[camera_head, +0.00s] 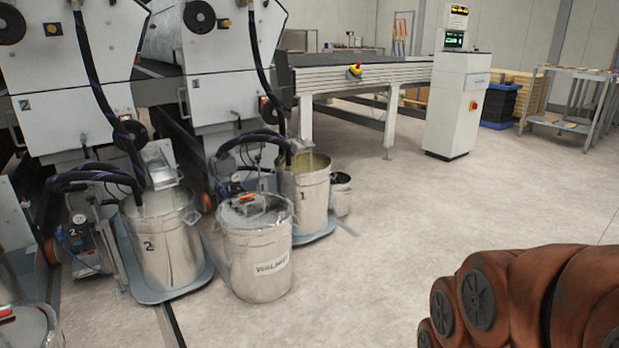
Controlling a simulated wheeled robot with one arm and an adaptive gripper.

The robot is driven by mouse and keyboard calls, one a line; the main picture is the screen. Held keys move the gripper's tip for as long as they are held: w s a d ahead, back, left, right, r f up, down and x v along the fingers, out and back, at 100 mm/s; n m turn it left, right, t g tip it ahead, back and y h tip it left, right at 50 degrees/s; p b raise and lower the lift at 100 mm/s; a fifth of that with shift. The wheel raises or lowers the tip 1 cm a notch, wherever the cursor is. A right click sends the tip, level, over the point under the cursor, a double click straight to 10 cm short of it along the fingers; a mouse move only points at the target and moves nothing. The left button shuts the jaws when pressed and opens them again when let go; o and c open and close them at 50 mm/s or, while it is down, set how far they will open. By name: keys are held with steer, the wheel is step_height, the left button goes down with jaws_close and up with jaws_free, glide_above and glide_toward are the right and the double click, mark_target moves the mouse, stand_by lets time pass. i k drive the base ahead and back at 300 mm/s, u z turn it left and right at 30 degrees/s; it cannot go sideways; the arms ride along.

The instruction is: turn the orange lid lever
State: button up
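An orange lid lever (262,199) lies on top of the lid (250,209) of a silver drum (258,262) labelled "WALNUT", near the middle left. The lid appears to sit on the drum. Another drum (32,332) with a lid is cut off at the bottom left corner; small orange-red parts show on it. My arm, orange-brown, fills the bottom right corner, well to the right of the WALNUT drum. My gripper is out of view.
Silver drums marked 2 (165,250) and 1 (305,195), with hoses from above, stand on grey bases beside the WALNUT drum. A small can (340,194) is behind. A conveyor (350,78) and control cabinet (458,110) stand farther back. The floor (400,225) at centre right is clear.

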mark_target(249, 196)
steer(key=i, duration=2)
steer(key=u, duration=0.8)
steer(key=i, duration=0.65)
steer(key=u, duration=0.3)
